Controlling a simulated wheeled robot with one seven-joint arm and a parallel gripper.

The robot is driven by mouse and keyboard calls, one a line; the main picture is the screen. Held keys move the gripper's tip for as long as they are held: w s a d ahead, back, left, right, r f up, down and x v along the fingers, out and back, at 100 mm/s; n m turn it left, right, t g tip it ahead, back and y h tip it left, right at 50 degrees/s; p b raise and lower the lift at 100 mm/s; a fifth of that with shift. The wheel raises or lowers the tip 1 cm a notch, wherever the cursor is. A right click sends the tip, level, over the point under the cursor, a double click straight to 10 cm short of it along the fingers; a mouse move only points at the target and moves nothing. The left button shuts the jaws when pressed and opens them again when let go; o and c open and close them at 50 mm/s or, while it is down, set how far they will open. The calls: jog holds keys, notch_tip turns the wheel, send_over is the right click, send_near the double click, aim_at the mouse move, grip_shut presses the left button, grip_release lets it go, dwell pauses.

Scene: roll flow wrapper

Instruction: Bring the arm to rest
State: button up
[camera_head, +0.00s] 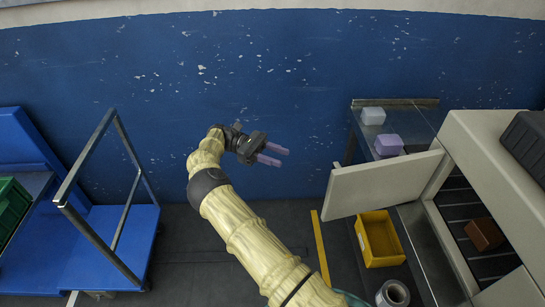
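My arm (246,231) reaches up from the bottom of the head view, in a cream ribbed sleeve. My gripper (284,157) is at its end, pointing right in front of the blue wall. Its two purple fingers are apart with a visible gap, and nothing shows between them. It touches nothing that I can see. The part of the arm nearest my body is cut off at the bottom edge.
At right stand a pale machine (486,155) with its door (380,185) swung open, a yellow bin (379,252) and a roll (393,293). A purple block (389,144) and white block (373,116) sit behind. A blue cart (105,250) stands left. Floor between is clear.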

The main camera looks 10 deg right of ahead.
dwell(0.3)
jog(key=s+d+r+m+t+y+p, duration=0.1)
jog(key=s+d+m+t+y+p, duration=0.25)
jog(key=s+d+y, duration=0.4)
jog(key=s+a+r+m+t+y+p, duration=0.3)
jog(key=s+r+t, duration=0.2)
jog(key=s+r, duration=0.1)
jog(key=s+a+r+m+t+y+p, duration=0.3)
jog(key=s+a+r+t, duration=0.1)
jog(key=s, duration=0.5)
jog(key=shift+a+r+m+t, duration=0.15)
jog(key=shift+r+m+t, duration=0.2)
jog(key=shift+r+t, duration=0.45)
jog(key=shift+w+y, duration=0.15)
jog(key=shift+y, duration=0.1)
